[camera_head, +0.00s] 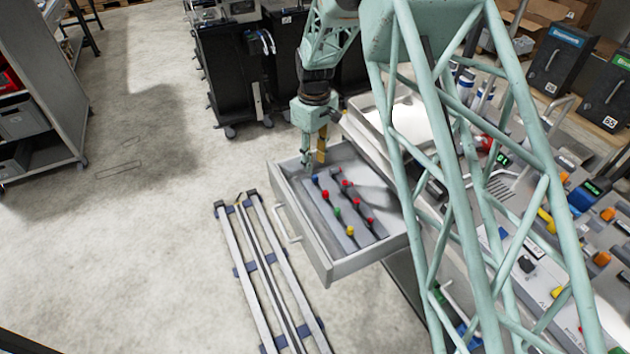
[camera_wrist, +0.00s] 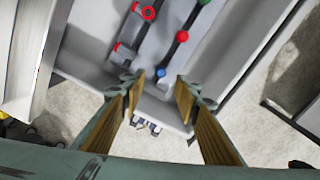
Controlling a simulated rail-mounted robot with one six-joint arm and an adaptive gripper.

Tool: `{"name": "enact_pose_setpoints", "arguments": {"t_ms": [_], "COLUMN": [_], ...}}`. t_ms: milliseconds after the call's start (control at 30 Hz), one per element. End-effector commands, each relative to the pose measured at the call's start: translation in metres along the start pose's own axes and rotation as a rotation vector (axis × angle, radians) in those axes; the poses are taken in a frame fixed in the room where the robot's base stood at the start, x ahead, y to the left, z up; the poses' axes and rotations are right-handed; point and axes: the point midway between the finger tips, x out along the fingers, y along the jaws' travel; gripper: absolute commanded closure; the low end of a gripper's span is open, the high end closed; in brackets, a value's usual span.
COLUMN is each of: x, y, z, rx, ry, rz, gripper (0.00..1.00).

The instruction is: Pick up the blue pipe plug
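The blue pipe plug (camera_head: 314,178) is a small blue knob at the far end of a row of coloured plugs in the open drawer (camera_head: 338,275). In the wrist view the blue plug (camera_wrist: 158,72) shows in the gap between my two fingers, a little beyond their tips. My gripper (camera_head: 314,158) hangs above the far end of the drawer, pointing down. In the wrist view its wood-coloured fingers (camera_wrist: 160,90) are apart with nothing between them. I cannot tell its exact height above the plug.
Red plugs (camera_wrist: 182,37) and a green plug (camera_head: 337,212) stand near the blue one, with a yellow plug (camera_head: 350,231) at the near end. The drawer walls surround them. A rail track (camera_head: 262,262) lies on the floor at left. A cluttered counter (camera_head: 520,265) is at right.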

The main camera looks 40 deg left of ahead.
Motion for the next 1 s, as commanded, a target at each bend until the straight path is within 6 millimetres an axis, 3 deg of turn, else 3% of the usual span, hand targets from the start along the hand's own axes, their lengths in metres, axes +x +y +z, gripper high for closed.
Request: {"name": "enact_pose_setpoints", "arguments": {"t_ms": [200, 733, 1000], "x": [0.020, 0.025, 0.046], "y": [0.000, 0.000, -0.001], "z": [0.000, 0.000, 0.002], "rx": [0.000, 0.000, 0.000], "ry": [0.000, 0.001, 0.000], "rz": [0.000, 0.000, 0.000], "gripper": [0.71, 0.71, 0.71]}}
